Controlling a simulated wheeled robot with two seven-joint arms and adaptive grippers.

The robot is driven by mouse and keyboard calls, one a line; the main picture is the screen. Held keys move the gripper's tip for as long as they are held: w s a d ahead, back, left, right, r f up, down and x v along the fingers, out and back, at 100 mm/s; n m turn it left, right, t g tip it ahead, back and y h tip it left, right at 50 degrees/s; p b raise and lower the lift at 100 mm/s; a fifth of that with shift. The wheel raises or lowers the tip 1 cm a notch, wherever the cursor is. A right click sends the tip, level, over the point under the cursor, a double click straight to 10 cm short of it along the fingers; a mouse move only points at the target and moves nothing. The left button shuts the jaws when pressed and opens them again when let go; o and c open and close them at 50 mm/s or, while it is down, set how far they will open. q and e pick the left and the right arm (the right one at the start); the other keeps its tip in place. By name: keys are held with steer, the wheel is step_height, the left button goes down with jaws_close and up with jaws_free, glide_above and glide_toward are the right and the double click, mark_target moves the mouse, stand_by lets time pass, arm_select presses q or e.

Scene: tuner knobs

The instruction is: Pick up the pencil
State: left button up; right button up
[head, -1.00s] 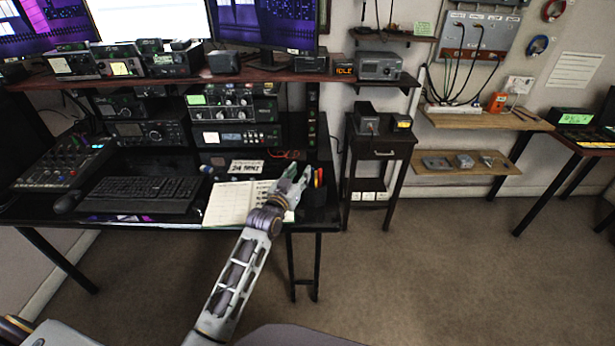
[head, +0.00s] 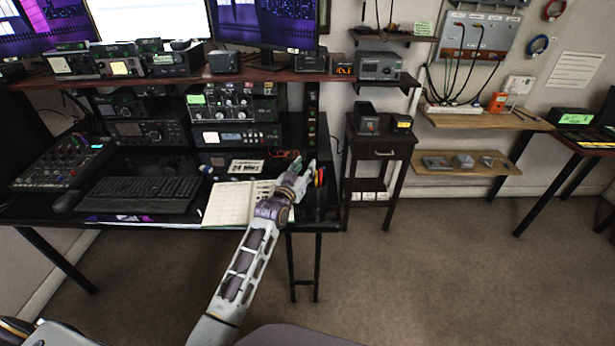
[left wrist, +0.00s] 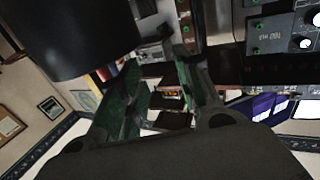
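A dark cup (head: 316,195) stands at the right end of the black desk, with thin red and yellow pencil-like items (head: 319,177) upright in it. I cannot tell which one is the pencil. My left gripper (head: 304,166) is just left of the cup's contents, over the desk beside the open notebook (head: 232,203). In the left wrist view its two green-padded fingers (left wrist: 160,100) are apart, with no object seen held between them. A dark rounded shape (left wrist: 65,38), possibly the cup, fills the upper left there. My right gripper is not in view.
A keyboard (head: 142,194) and a mixer (head: 62,165) are on the desk's left. Radio units (head: 235,137) and a small label card (head: 246,166) stand behind the notebook. A dark side table (head: 381,145) is right of the desk. The floor in front is clear.

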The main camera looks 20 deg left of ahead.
arm_select(q)
steer(key=shift+w, duration=0.8)
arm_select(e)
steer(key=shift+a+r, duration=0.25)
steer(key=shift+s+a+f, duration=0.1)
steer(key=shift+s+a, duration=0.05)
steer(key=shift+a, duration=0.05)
arm_select(q)
jaws_close()
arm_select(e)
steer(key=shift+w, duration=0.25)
arm_select(q)
steer(key=c, duration=0.7)
jaws_free()
steer(key=shift+c, duration=0.2)
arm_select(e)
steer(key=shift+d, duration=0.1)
arm_select(q)
steer(key=shift+o, duration=1.1)
steer(key=o, duration=0.5)
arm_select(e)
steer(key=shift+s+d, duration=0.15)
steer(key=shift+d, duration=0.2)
